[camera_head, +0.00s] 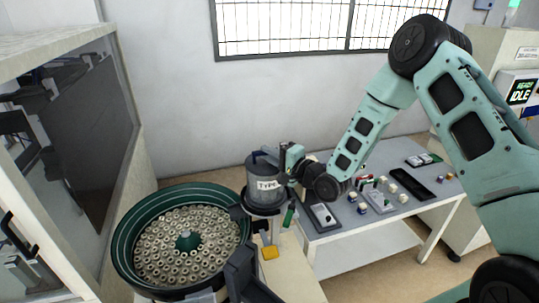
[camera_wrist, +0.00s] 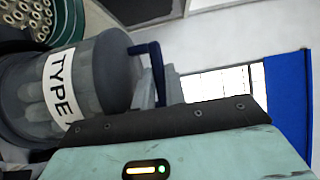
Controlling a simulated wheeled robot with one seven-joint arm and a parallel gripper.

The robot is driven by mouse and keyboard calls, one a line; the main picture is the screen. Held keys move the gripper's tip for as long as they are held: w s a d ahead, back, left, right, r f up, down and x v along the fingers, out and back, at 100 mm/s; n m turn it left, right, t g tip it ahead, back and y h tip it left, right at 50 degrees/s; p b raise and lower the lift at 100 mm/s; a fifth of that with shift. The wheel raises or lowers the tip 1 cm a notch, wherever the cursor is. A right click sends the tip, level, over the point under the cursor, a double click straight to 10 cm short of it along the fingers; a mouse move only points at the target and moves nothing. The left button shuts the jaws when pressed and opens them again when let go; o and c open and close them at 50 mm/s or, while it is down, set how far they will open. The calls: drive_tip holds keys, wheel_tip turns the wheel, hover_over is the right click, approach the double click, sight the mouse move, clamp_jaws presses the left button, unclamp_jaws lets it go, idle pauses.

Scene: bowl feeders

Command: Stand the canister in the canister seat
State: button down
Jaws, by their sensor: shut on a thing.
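The canister (camera_head: 264,172) is a grey, see-through cylinder with a white TYPE label, upright beside the bowl feeder. It also shows in the wrist view (camera_wrist: 103,75), at the left, with its dark blue handle (camera_wrist: 156,72). My gripper (camera_head: 283,158) is shut on the handle at the canister's upper right. The fingers show beside the handle in the wrist view (camera_wrist: 168,85). The canister seat (camera_head: 264,208) looks like a dark round holder directly below the canister. The canister's base hides its inside, and I cannot tell whether the base rests in it or hovers just above.
The green bowl feeder (camera_head: 122,246), full of small round parts, stands at the left, close to the canister. A grey worktable (camera_head: 345,228) with trays and small parts stands at the right. A cabinet (camera_head: 80,110) with a dark window fills the far left.

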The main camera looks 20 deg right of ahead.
drive_tip(key=shift+f+b, duration=0.55)
drive_tip(key=shift+b, duration=0.1)
idle(0.6)
drive_tip(key=c, duration=1.7)
unclamp_jaws()
drive_tip(key=shift+f, duration=0.1)
drive_tip(key=shift+s, duration=0.1)
drive_tip(key=v, duration=1)
drive_tip(key=shift+s+d+b, duration=0.3)
